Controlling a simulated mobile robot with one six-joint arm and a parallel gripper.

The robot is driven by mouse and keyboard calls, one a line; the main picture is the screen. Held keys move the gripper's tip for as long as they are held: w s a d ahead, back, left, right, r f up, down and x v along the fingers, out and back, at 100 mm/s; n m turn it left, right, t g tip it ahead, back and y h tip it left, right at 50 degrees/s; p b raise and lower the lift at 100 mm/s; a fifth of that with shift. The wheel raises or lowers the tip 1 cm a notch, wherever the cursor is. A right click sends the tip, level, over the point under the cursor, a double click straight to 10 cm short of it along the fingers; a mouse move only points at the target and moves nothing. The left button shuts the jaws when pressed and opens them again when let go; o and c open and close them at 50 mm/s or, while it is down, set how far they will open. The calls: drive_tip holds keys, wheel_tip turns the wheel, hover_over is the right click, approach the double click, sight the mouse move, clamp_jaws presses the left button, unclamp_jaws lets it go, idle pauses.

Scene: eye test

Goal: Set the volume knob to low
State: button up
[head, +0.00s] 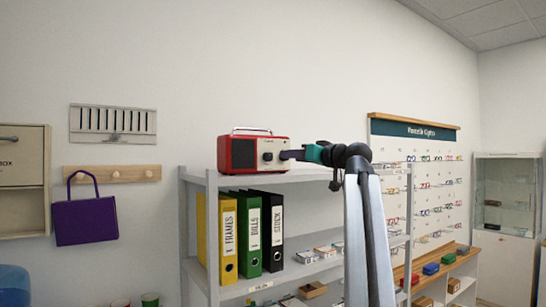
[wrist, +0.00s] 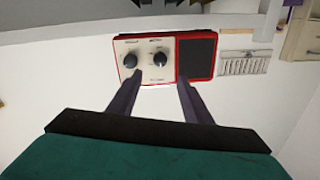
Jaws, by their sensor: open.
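A red radio (head: 252,153) with a pale front panel stands on the top shelf. It also shows in the wrist view (wrist: 209,34). Its panel carries two black round knobs, a left one (wrist: 130,61) and a right one (wrist: 161,59) in the wrist view. The small lettering is unreadable, so I cannot tell which is the volume knob or its setting. My gripper (wrist: 160,79) is open and empty, its fingertips in front of the panel. In the head view my gripper (head: 285,155) reaches in from the right and hides part of the panel; one knob (head: 267,157) shows.
The grey shelf unit (head: 212,182) holds yellow, green and black binders (head: 250,235) below the radio, plus small boxes. A purple bag (head: 86,221) hangs from a peg rail at left. A glasses display board (head: 415,190) stands at right. Top shelf space right of the radio looks clear.

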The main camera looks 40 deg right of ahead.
sight(270, 156)
drive_tip(key=w+p, duration=0.3)
drive_tip(key=w, duration=0.7)
drive_tip(key=shift+w+d+r+p, duration=0.1)
drive_tip(key=shift+w+d+p, duration=0.05)
drive_tip(key=shift+w+p, duration=0.2)
drive_tip(key=shift+w, duration=0.65)
drive_tip(key=c, duration=1.1)
drive_tip(key=shift+o, duration=0.2)
